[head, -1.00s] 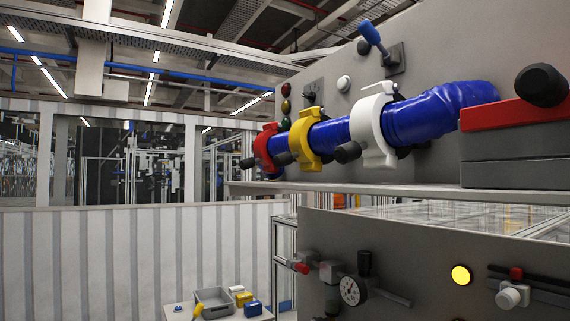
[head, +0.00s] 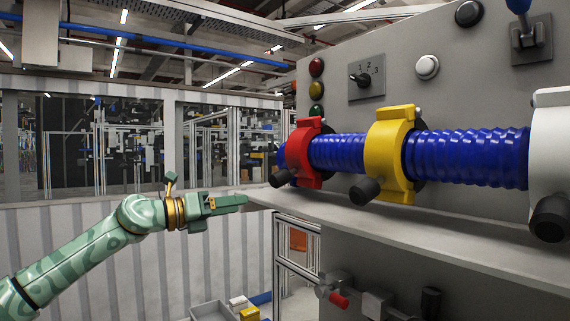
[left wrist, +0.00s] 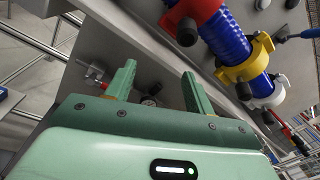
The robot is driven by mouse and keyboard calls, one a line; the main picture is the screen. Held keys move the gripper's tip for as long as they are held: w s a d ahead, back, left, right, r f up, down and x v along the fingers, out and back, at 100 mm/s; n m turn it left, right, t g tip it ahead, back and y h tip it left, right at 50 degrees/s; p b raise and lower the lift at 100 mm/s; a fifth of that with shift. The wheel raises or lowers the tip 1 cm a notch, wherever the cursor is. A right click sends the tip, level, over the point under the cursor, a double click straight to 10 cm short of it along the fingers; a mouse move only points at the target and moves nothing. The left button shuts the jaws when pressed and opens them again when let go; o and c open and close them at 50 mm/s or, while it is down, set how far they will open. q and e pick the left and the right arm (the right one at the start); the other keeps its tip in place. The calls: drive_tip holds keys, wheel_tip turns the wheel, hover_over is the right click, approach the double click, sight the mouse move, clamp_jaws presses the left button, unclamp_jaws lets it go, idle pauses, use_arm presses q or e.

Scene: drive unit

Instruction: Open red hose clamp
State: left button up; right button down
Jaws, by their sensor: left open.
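The red hose clamp (head: 304,153) sits around the left end of the blue ribbed hose (head: 338,153), above the grey shelf. It has a black knob (head: 281,178) at its lower left. A yellow clamp (head: 388,155) and a white clamp (head: 553,150) sit further right along the hose. My left gripper (head: 243,201) is left of the red clamp and a little lower, apart from it. In the left wrist view its two green fingers (left wrist: 157,80) are spread and empty. My right gripper is not in view.
The grey shelf (head: 430,228) runs under the hose. The panel behind carries indicator lamps (head: 316,89), a rotary switch (head: 366,81) and a white button (head: 428,67). Valves and fittings (head: 345,297) sit below the shelf. Space left of the red clamp is free.

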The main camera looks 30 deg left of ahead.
sight(285, 176)
use_arm(q)
drive_tip(key=s+r+m, duration=0.2)
drive_tip(key=s+r, duration=0.2)
drive_tip(key=r, duration=0.1)
drive_tip(key=p+x, duration=0.8)
drive_tip(key=x, duration=0.7)
drive_tip(key=shift+w+d, duration=0.2)
drive_tip(key=shift+w, duration=0.15)
drive_tip(key=shift+w+d+f+p, duration=0.15)
drive_tip(key=shift+w+d+p, duration=0.15)
drive_tip(key=shift+w, duration=0.2)
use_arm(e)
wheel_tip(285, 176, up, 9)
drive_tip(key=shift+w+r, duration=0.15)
use_arm(q)
clamp_jaws()
drive_tip(key=shift+s, duration=0.1)
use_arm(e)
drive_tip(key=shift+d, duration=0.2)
use_arm(q)
drive_tip(key=shift+s+a+r, duration=0.1)
drive_tip(key=shift+s+r, duration=0.05)
drive_tip(key=shift+r, duration=0.2)
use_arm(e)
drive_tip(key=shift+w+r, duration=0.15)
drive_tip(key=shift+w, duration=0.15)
